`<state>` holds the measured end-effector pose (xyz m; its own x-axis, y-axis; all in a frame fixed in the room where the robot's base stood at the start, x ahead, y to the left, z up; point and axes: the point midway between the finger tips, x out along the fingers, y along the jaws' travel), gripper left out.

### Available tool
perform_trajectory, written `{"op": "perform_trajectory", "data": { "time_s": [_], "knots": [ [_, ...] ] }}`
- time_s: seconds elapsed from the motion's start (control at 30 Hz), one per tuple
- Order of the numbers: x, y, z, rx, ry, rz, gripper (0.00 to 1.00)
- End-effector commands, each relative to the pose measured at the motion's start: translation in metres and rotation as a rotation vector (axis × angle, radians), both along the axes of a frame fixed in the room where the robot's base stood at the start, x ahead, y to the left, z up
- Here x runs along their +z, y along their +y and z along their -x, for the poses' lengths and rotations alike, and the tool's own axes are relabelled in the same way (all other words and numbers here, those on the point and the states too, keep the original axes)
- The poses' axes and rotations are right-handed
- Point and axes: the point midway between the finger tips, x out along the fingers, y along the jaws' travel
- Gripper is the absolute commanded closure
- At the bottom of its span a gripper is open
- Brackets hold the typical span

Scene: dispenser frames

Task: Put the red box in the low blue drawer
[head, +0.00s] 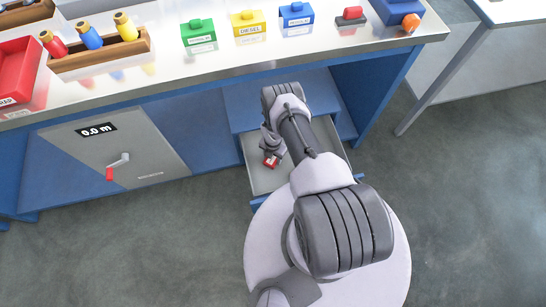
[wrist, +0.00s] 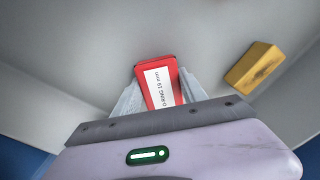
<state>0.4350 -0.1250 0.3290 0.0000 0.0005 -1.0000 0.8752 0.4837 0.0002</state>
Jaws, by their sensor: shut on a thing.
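The red box (head: 271,162) with a white label is held between the two fingers of my gripper (head: 269,150). In the wrist view the red box (wrist: 158,72) sits between the fingertips (wrist: 159,88), its labelled face toward the camera. The low blue drawer (head: 262,183) is pulled open under the bench, with a grey inside. My gripper and the box are over or inside the drawer's opening. Whether the box touches the drawer floor (wrist: 90,50) is not clear. My arm hides the right part of the drawer.
A yellow block (wrist: 254,66) lies in the drawer, right of the box in the wrist view. The bench top (head: 190,62) overhangs the drawer. On it stand green (head: 198,33), yellow (head: 249,23) and blue (head: 296,14) boxes. A cabinet with a red-handled crank (head: 117,167) is at left.

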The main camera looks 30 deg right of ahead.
Motion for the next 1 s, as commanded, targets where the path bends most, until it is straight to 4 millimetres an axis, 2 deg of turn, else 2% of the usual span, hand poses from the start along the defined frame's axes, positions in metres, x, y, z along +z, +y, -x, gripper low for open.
{"op": "perform_trajectory", "data": {
  "time_s": [0.03,0.13,0.47,0.57,0.7,0.8,0.9,1.0],
  "knots": [
    [-0.001,0.0,0.0,0.0,0.0,0.0,0.47],
    [0.0,0.0,0.0,0.0,0.0,0.0,0.29],
    [0.003,0.0,0.0,0.0,0.0,0.0,0.29],
    [0.027,0.0,-0.001,0.001,-0.001,0.0,0.29],
    [0.071,0.0,-0.001,0.001,-0.001,0.0,0.29],
    [0.096,0.0,0.0,0.0,0.0,0.0,0.29],
    [0.114,0.0,-0.001,0.0,-0.001,0.0,0.29],
    [0.122,0.0,0.0,0.0,0.0,0.0,0.29]
  ]
}}
